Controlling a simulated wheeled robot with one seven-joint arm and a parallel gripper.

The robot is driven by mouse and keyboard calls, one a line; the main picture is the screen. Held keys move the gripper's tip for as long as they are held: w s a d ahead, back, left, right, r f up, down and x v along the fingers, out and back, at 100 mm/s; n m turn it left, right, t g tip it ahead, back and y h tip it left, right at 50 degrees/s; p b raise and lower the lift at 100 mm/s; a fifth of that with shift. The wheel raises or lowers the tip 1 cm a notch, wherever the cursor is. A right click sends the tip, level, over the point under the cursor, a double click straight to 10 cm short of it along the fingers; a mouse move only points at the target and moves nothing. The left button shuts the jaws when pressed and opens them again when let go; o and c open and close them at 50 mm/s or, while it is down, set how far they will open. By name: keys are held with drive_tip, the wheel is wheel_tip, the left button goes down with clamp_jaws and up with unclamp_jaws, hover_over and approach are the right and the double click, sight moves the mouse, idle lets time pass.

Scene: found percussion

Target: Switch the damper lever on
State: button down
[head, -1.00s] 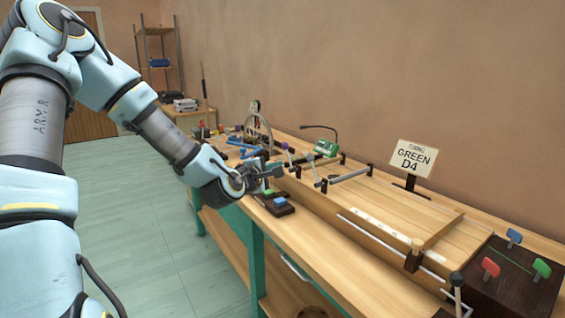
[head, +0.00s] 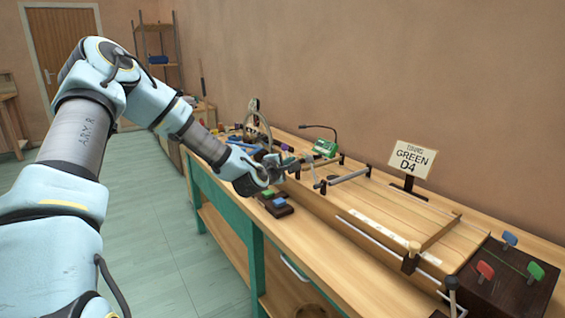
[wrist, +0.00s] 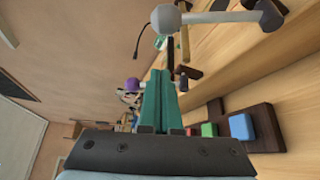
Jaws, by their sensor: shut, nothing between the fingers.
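No part is labelled as the damper lever, and I cannot tell for sure which one it is. In the wrist view a large pale ball on a rod (wrist: 166,19) is at the top, and a purple knob (wrist: 132,84) is just left of my fingers. My gripper (head: 287,164) is shut and empty, close beside these levers; its teal fingers (wrist: 158,85) show together in the wrist view. Contact with a lever cannot be made out.
A dark block with coloured buttons (head: 275,208) sits below my gripper on the bench. A sign reading GREEN D4 (head: 411,159) stands behind the instrument. A dark box with red, green and blue paddles (head: 500,285) is at the right. A green device (head: 325,148) stands behind.

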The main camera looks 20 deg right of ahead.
drive_tip(key=s, duration=0.1)
drive_tip(key=s+d+r, duration=0.1)
drive_tip(key=s+p, duration=0.1)
drive_tip(key=shift+s+d+r, duration=0.15)
drive_tip(key=shift+s, duration=0.2)
drive_tip(key=shift+s+d+r+m+t+b, duration=0.15)
drive_tip(key=shift+s+m+b, duration=0.15)
drive_tip(key=shift+b, duration=0.3)
drive_tip(key=shift+s+a+r+m+t+b, duration=0.1)
drive_tip(key=shift+s+m+t+b, duration=0.15)
drive_tip(key=shift+b, duration=0.3)
drive_tip(key=s+d+m+t+h+b, duration=0.1)
drive_tip(key=s+m+h+b, duration=0.4)
drive_tip(key=b, duration=1.4)
drive_tip(key=shift+s+d+r+m+h, duration=0.35)
drive_tip(key=shift+s+m, duration=1.1)
drive_tip(key=shift+m, duration=1.8)
drive_tip(key=shift+r, duration=0.1)
